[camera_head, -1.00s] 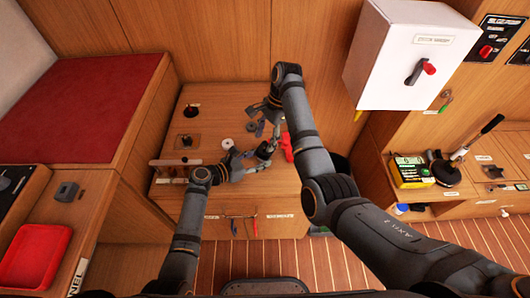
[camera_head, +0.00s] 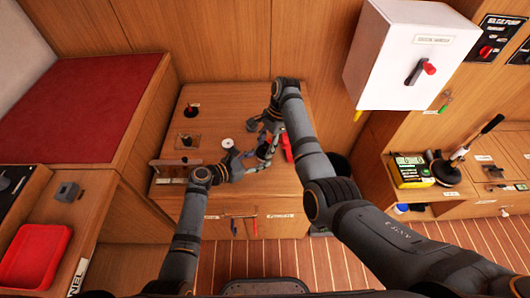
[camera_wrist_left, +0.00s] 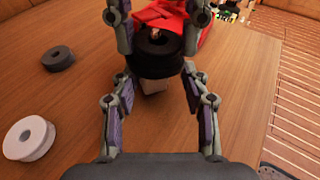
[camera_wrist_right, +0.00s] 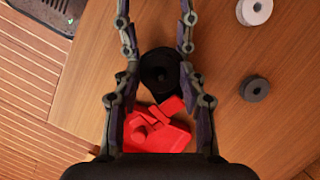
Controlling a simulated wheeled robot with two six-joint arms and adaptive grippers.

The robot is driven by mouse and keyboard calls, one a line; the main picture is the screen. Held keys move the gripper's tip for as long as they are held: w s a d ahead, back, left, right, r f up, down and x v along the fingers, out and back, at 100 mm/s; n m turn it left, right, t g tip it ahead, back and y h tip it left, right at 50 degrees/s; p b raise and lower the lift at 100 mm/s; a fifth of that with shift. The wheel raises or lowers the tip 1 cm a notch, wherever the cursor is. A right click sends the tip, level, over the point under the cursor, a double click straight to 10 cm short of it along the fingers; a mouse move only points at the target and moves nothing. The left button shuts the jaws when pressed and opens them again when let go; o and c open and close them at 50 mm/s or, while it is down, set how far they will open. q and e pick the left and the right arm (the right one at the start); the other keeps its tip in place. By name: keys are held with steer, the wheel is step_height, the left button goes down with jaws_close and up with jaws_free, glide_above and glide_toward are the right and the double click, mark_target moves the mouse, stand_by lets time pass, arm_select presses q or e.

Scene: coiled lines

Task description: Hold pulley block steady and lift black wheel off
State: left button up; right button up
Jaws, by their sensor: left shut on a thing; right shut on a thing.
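The black wheel (camera_wrist_left: 157,52) shows between the fingers in the left wrist view, with a pale tan block part (camera_wrist_left: 155,86) just under it; I take this for the pulley block. The wheel also shows between the fingers in the right wrist view (camera_wrist_right: 159,72). My left gripper (camera_wrist_left: 159,12) is shut on the pulley block. My right gripper (camera_wrist_right: 157,22) is shut on the black wheel. Both grippers meet over the middle of the counter in the head view. The wheel and block still look together. The fingers' contact points are hidden.
A red tray with red pieces (camera_wrist_right: 155,130) lies close to the wheel. A white wheel (camera_wrist_left: 29,138) and a grey wheel (camera_wrist_left: 58,58) lie loose on the wooden counter (camera_head: 225,92). A white switch box (camera_head: 400,60) hangs on the wall at right.

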mark_target(266, 148)
steer(key=shift+r, duration=2.3)
arm_select(q)
steer(key=o, duration=0.9)
steer(key=v, duration=1)
steer(key=shift+s+a+r, duration=0.1)
steer(key=shift+s+a, duration=0.15)
steer(key=shift+a, duration=0.05)
steer(key=shift+s+a+r, duration=0.3)
steer(key=shift+s+a, duration=0.05)
steer(key=shift+a, duration=0.1)
